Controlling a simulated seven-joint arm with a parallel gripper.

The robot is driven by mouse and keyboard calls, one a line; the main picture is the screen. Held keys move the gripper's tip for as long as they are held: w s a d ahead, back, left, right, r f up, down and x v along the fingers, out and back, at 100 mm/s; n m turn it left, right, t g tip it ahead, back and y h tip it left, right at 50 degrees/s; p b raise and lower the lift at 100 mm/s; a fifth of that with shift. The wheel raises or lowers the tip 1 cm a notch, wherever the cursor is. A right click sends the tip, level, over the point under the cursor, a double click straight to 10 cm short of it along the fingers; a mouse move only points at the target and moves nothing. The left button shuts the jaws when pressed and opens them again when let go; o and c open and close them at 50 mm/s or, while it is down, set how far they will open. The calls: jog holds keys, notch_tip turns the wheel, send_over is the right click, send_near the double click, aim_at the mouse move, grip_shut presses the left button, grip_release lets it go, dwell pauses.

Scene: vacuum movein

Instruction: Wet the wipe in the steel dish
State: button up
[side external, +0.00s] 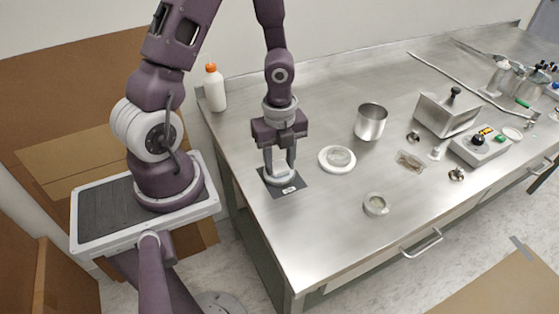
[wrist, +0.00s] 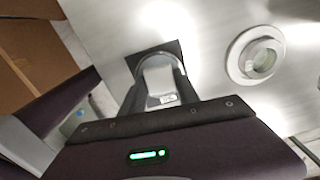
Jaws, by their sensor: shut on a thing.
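My gripper (side external: 280,173) is lowered over a dark mat (side external: 298,184) near the left edge of the bench, its fingers pointing down. It is shut on a pale grey-white piece, seemingly the wipe (wrist: 159,82). A round grey shape, seemingly the steel dish (wrist: 146,55), lies on the mat directly below and around the fingertips. The fingers and the wipe hide most of the dish's inside. I cannot tell whether the wipe touches the dish's bottom or any liquid. A small white label shows on the mat's near edge.
A white ring-shaped dish with a glass centre (side external: 338,158) stands right of the mat. A steel cup (side external: 371,122), a small round jar (side external: 375,205) and a white bottle with an orange cap (side external: 214,88) stand nearby. The bench front is clear.

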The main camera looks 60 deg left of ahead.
aim_at(280, 166)
jog(key=shift+r, duration=3.5)
jog(key=shift+w, duration=0.1)
